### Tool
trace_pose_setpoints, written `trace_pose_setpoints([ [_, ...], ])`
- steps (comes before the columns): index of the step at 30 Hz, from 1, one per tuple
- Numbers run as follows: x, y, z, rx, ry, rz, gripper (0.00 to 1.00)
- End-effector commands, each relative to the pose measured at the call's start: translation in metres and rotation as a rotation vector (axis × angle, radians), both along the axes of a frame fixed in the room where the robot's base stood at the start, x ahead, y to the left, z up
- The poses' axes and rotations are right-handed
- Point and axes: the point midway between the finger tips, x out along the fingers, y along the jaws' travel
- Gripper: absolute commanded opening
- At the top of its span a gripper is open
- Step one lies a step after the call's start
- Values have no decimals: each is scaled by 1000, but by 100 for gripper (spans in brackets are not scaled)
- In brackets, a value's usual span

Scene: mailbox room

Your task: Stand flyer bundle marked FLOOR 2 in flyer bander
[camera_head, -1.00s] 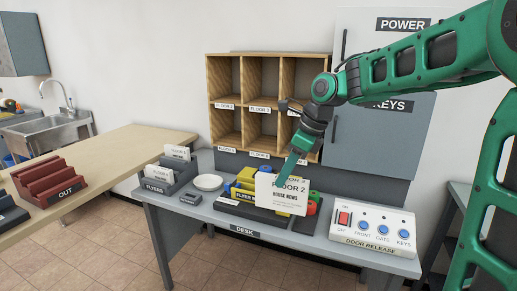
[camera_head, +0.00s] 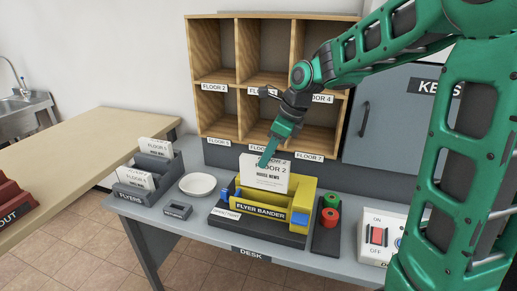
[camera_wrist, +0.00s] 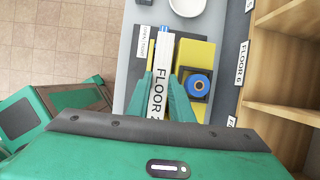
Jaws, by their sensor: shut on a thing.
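The white flyer bundle (camera_head: 262,177) marked FLOOR 2 is upright in my gripper (camera_head: 268,158). My gripper is shut on its top edge. The yellow flyer bander (camera_head: 272,214) sits on a dark base on the desk. The bundle's lower part is at the bander, behind its labelled front wall. I cannot tell whether its bottom edge rests inside. In the wrist view the bundle's edge (camera_wrist: 162,72) lies between my green fingers (camera_wrist: 168,100), with the yellow bander (camera_wrist: 197,53) beside it.
Left of the bander are a small dark box (camera_head: 178,210), a white bowl (camera_head: 197,185) and a grey flyer rack (camera_head: 145,184) with other bundles. On the right stand red and green spools (camera_head: 329,218) and a switch panel (camera_head: 375,237). Wooden pigeonholes (camera_head: 217,122) stand behind.

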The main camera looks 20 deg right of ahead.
Motion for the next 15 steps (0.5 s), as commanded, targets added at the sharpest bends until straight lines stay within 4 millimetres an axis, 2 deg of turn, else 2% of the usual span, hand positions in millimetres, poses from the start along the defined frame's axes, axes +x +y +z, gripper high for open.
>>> trace_pose_setpoints([
  [8,0,3,-12,0,0,4,0],
  [15,0,6,-32,0,2,9,0],
])
